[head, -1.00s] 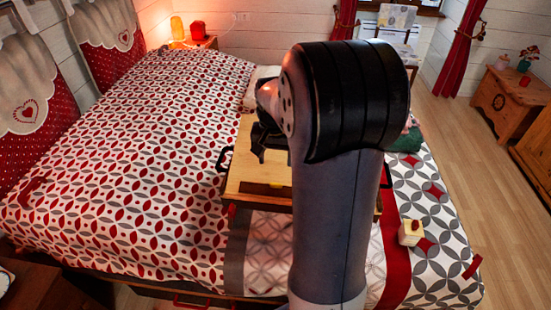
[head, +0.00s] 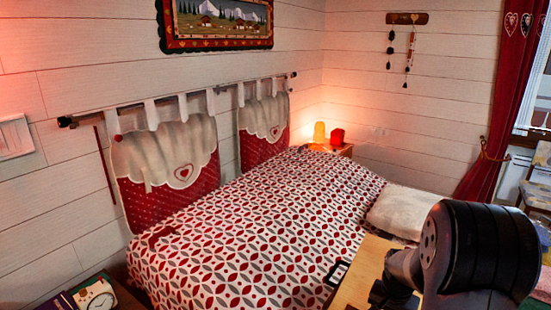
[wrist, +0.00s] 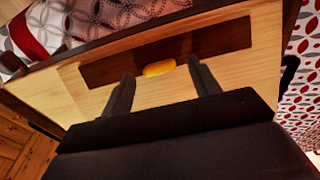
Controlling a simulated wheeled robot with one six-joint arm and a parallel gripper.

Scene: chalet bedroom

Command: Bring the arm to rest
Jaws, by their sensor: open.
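My gripper (wrist: 160,67) is open in the wrist view, its two dark fingers apart. Nothing is held between them. Beyond the fingertips is a wooden tray (wrist: 62,93) with a dark brown rectangle (wrist: 110,68) on its board. A small yellow oval thing (wrist: 159,68) lies on that rectangle, apart from the fingers as far as I can tell. In the head view my arm is at the lower right, and the gripper (head: 392,296) shows only in part above the tray (head: 362,270). My arm hides much of the tray there.
The bed (head: 260,215) with its patterned cover fills the middle. A white pillow (head: 402,212) lies behind my arm. A bedside top with a clock (head: 97,295) is at lower left.

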